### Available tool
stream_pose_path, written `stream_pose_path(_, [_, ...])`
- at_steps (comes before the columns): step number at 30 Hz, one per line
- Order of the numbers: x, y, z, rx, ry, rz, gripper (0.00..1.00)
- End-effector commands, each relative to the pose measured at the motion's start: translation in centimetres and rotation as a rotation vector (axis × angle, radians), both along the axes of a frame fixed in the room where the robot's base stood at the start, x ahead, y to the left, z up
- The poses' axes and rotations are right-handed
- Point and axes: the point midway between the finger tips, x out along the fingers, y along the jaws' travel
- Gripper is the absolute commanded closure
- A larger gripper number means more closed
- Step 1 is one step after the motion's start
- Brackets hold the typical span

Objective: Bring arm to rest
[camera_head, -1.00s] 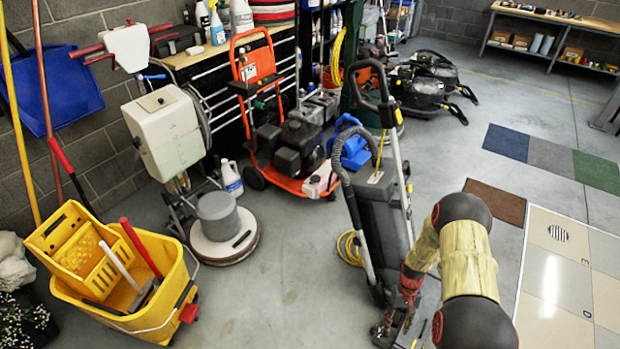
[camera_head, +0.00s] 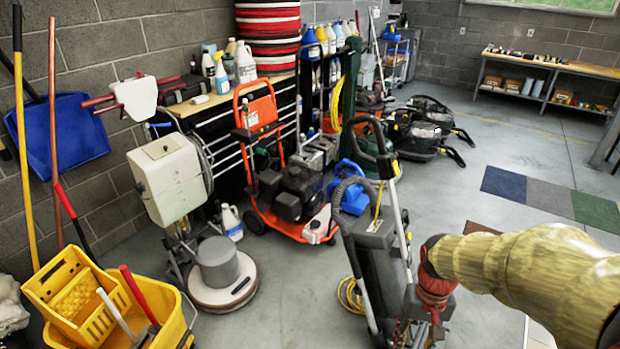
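My arm (camera_head: 530,275) enters from the right edge of the head view, its tan ribbed sleeve reaching left to a dark joint and a red wrapped part. My gripper, if in the picture, is a dark shape at the bottom below the red part, and its fingers cannot be made out. I see nothing held. The arm's end is in front of and to the right of the grey upright vacuum (camera_head: 378,265); I cannot tell whether they touch.
A yellow mop bucket (camera_head: 180,325) and a floor polisher (camera_head: 222,285) stand at left. An orange-framed machine (camera_head: 300,230) stands by the tool chest. Carpet samples (camera_head: 548,196) lie on the floor at right. A workbench (camera_head: 545,60) is at the back. Open floor lies between.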

Motion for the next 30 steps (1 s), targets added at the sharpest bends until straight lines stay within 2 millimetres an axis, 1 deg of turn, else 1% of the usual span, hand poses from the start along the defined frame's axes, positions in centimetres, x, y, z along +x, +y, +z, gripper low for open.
stream_pose_path(1, [-0.9,0.4,1.9,-0.005,-0.033,0.006,0.58])
stream_pose_path(3, [-2.1,0.9,3.9,-0.009,-0.070,0.014,0.58])
stream_pose_path(12, [-6.6,2.9,11.3,-0.028,-0.278,0.061,0.58])
stream_pose_path(16, [-7.9,3.6,14.6,-0.034,-0.388,0.082,0.58])
stream_pose_path(21, [-8.6,4.2,18.6,-0.039,-0.515,0.105,0.58])
stream_pose_path(25, [-8.9,4.6,20.2,-0.039,-0.564,0.116,0.58])
stream_pose_path(28, [-9.0,4.7,20.6,-0.038,-0.575,0.122,0.58])
stream_pose_path(30, [-9.0,4.8,20.6,-0.037,-0.573,0.125,0.58])
